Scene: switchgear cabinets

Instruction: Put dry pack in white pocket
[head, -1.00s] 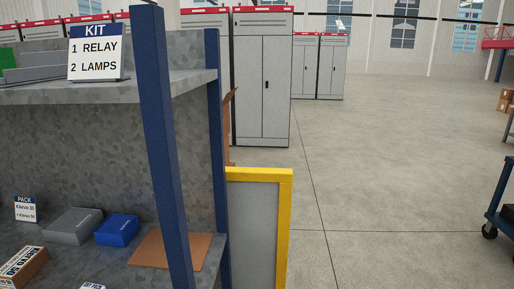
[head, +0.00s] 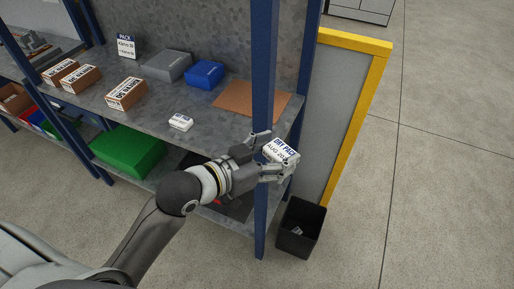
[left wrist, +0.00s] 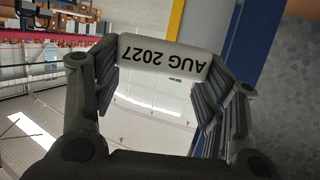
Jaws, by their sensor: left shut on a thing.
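A white dry pack with blue lettering and an "AUG 20.." date (head: 280,151) is held by my left gripper (head: 275,157), in front of the rack's right blue post. In the left wrist view the dry pack (left wrist: 165,58) sits between the fingertips, with "AUG 2027" upside down. My left gripper is shut on it. A second small white pack (head: 181,121) lies on the shelf to the left. I cannot make out a white pocket in these frames. My right gripper is not in view.
The shelf (head: 150,105) holds brown boxes (head: 127,93), a grey box (head: 166,65), a blue box (head: 204,73) and a brown sheet (head: 251,100). A green bin (head: 127,150) is below. A black waste bin (head: 298,243) stands on the floor by the yellow-framed panel (head: 371,85).

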